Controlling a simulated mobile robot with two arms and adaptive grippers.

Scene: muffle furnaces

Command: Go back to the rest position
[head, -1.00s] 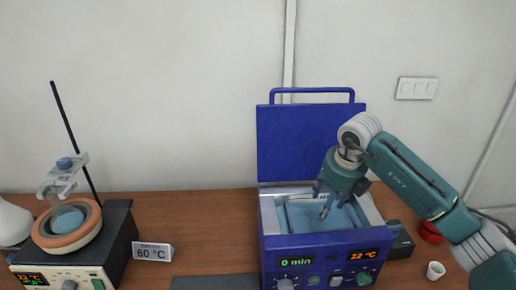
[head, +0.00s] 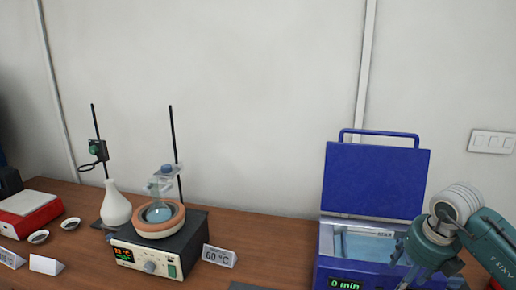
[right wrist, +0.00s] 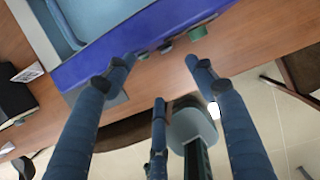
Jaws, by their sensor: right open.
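My right gripper (head: 408,272) is at the lower right of the head view, in front of the right part of the blue bath (head: 376,181), whose lid stands up. Its fingertips are partly cut off by the picture's lower edge. In the right wrist view the fingers of this gripper (right wrist: 160,75) are spread apart with nothing between them. They point toward the bath's blue front (right wrist: 125,40) and the table edge. My left gripper is in neither view.
A heating device (head: 150,258) with a flask in its round bowl stands left of the bath. A "60 °C" sign (head: 218,256) sits beside it. A white flask (head: 116,208), dishes (head: 70,224) and a red scale (head: 28,213) are further left. Floor shows beyond the table edge (right wrist: 235,55).

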